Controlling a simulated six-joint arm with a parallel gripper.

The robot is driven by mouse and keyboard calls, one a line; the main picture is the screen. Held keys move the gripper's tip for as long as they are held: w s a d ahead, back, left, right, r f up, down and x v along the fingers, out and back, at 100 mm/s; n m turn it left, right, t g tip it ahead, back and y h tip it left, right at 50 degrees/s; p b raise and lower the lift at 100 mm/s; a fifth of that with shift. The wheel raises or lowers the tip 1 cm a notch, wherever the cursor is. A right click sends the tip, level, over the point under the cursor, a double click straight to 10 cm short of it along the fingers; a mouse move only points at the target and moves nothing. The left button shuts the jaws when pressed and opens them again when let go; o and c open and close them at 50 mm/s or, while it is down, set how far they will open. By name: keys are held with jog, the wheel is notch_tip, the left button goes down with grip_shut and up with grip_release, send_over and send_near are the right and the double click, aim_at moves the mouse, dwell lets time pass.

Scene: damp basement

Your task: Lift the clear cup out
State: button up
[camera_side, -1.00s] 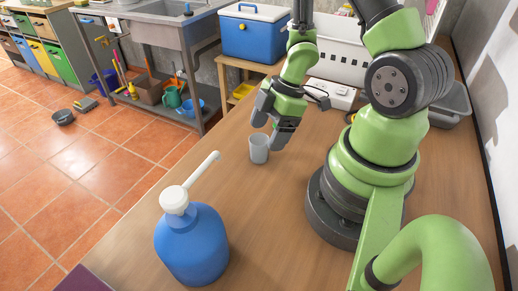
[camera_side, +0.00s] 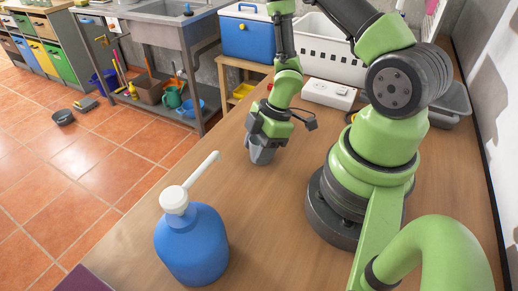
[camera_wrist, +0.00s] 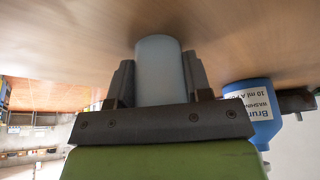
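The cup (camera_side: 262,155) is grey and looks translucent rather than fully clear. It stands upright on the wooden table, left of my arm's base. My gripper (camera_side: 263,142) points down over it, hiding its upper part in the side view. In the wrist view the cup (camera_wrist: 161,70) lies between the two dark fingers of my gripper (camera_wrist: 161,82), one close on each side. I cannot tell whether the fingers press on it or a thin gap remains.
A blue pump bottle (camera_side: 191,243) with a white top stands at the front left; its label shows in the wrist view (camera_wrist: 255,110). A white power strip (camera_side: 329,93) and a white basket (camera_side: 330,50) are at the back. The table between bottle and cup is clear.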

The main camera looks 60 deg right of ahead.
jog(key=c, duration=0.3)
jog(key=shift+r, duration=0.1)
notch_tip(320, 180, up, 10)
dwell(0.6)
